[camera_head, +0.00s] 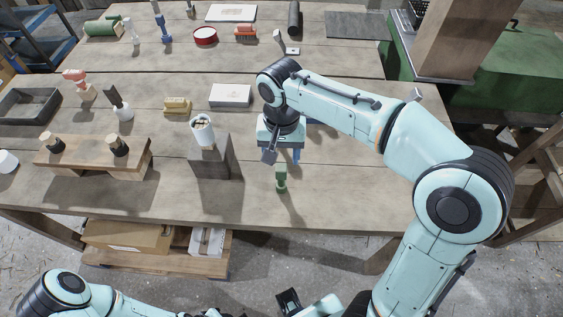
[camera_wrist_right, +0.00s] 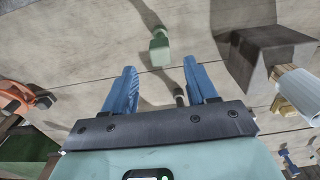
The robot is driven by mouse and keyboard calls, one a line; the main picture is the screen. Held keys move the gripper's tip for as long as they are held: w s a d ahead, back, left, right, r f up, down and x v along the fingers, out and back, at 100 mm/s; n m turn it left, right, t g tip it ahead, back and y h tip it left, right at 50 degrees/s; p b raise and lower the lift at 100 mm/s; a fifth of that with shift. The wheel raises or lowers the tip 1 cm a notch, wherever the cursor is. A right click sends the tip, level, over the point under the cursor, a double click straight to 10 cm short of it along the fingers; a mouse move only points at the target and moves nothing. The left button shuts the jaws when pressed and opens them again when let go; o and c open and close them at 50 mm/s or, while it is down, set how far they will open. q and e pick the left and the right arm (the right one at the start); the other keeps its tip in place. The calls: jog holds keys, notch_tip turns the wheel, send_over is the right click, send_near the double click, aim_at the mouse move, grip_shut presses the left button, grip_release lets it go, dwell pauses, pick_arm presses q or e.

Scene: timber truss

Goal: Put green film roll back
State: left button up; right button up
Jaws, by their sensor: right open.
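A rolled green cylinder (camera_head: 103,27) lies at the far left back of the table; it looks like a film roll. A small green bottle-like piece (camera_head: 281,178) stands near the table's front edge, and it also shows in the right wrist view (camera_wrist_right: 160,48). My right gripper (camera_head: 284,157) is above the table just behind this small green piece. In the right wrist view its two blue fingers (camera_wrist_right: 160,72) are apart with nothing between them, and the green piece is beyond their tips. My left arm shows at the bottom of the head view; its fingers cannot be made out.
A wooden stand (camera_head: 95,155) is at the left. The table's right front is clear.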

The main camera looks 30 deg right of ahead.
jog(key=shift+r+p, duration=0.3)
jog(key=shift+r, duration=1.85)
